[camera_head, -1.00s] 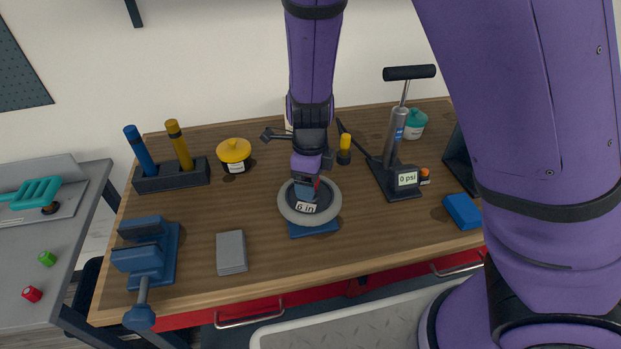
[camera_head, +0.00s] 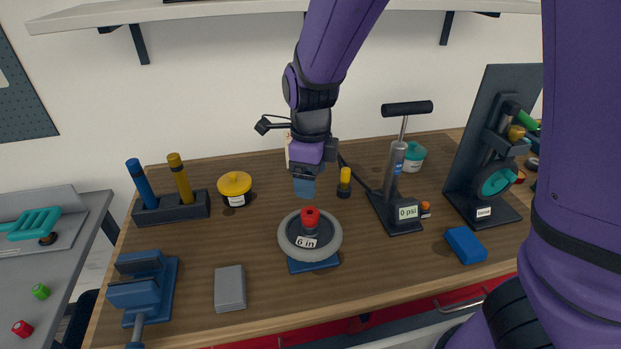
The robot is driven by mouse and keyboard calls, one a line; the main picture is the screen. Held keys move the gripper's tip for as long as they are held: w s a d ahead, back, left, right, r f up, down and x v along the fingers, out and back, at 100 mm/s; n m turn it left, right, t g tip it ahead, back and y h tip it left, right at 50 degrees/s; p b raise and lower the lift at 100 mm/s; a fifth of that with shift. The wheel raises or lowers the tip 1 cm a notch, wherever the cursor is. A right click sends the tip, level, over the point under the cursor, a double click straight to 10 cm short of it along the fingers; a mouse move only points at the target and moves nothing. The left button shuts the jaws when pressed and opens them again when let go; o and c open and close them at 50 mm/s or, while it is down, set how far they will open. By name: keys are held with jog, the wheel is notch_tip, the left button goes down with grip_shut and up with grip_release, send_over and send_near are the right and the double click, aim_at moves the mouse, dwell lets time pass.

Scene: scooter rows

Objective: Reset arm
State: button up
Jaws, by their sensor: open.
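My gripper (camera_head: 304,186) hangs above the workbench, behind and above a grey wheel labelled "6 in" (camera_head: 326,246). Its jaws are open, with nothing seen between them, and they are apart from the wheel. The wheel lies flat on a blue base (camera_head: 313,266), with a red-topped post (camera_head: 310,218) upright at its centre. My purple arm comes down from the top and also fills the right side of the view.
A pump reading "0 psi" (camera_head: 396,180) stands right of the gripper. A black stand (camera_head: 478,150) and blue block (camera_head: 466,245) are farther right. A yellow-lidded jar (camera_head: 235,188), blue vise (camera_head: 142,285) and grey block (camera_head: 230,289) are left. A shelf (camera_head: 200,10) hangs above.

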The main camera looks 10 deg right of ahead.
jog(key=n, duration=2.1)
jog(key=shift+n, duration=0.4)
